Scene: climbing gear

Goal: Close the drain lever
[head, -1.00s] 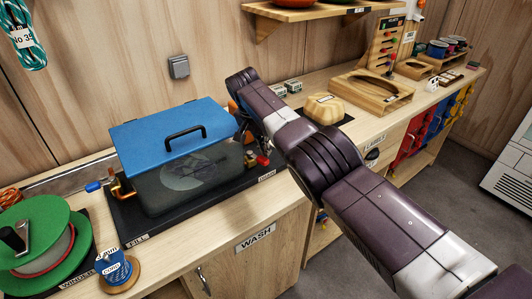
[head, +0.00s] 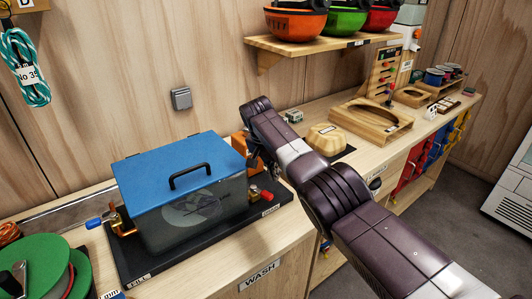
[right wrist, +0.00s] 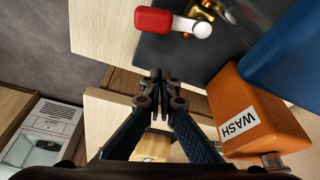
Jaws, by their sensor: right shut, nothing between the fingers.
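The drain lever is a red-capped handle (head: 267,195) on a brass valve at the right end of the wash tank (head: 190,215), above a small label on the black base. In the right wrist view the red handle (right wrist: 153,20) lies across the picture at the top, with a pale metal arm running right to the brass valve (right wrist: 206,10). My right gripper (right wrist: 161,80) is shut and empty, apart from the handle, which appears beyond its tips. In the head view the gripper (head: 254,156) is partly hidden behind its arm, above and behind the lever. My left gripper is out of view.
A blue-handled lever (head: 94,223) is at the tank's left end. The blue lid (head: 150,170) is on the tank. An orange WASH container (right wrist: 255,115) stands close right of the gripper in the wrist view. Helmets (head: 296,22) sit on the shelf above.

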